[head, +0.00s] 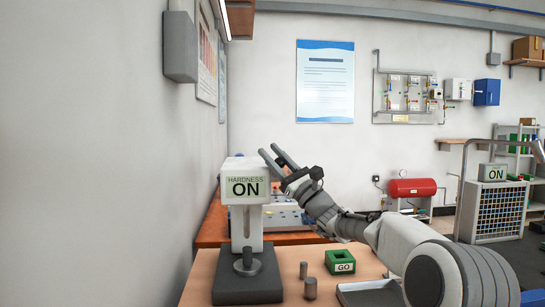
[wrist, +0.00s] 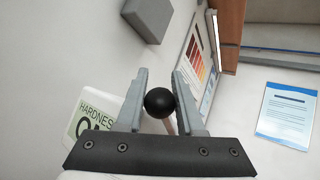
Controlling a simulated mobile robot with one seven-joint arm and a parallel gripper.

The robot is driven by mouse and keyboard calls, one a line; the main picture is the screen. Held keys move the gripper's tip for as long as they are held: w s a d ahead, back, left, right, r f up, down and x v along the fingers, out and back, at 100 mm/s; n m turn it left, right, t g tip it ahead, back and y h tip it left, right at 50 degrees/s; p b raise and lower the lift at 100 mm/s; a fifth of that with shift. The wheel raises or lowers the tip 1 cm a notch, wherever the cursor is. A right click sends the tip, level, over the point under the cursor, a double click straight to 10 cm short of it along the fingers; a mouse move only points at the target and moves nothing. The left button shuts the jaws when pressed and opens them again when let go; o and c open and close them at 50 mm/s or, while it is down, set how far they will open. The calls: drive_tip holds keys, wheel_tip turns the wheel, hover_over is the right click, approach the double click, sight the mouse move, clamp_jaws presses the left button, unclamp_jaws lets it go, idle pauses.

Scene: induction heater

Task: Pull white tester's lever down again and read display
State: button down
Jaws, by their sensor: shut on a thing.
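The white hardness tester (head: 246,215) stands on a dark base at the left end of the table, against the wall. Its display (head: 246,187) reads "HARDNESS ON"; no number shows. A small grey cylinder (head: 247,258) stands upright on a round support under the head. My gripper (head: 270,156) is at the upper right side of the tester's head. In the wrist view, the lever's black ball knob (wrist: 159,102) sits between the fingers of my gripper (wrist: 160,80), which is shut on it. The lever's rod is mostly hidden.
Two loose grey cylinders (head: 310,288) stand right of the tester, near a green "GO" block (head: 340,262). A grey tray (head: 370,293) lies at the front, partly behind my arm. The wall is close on the left.

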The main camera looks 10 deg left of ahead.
drive_tip(key=c, duration=0.5)
unclamp_jaws()
drive_tip(key=shift+c, duration=0.2)
drive_tip(key=p+v, duration=0.1)
drive_tip(key=v, duration=1.6)
drive_tip(key=shift+d, duration=0.25)
drive_tip(key=shift+f, duration=0.1)
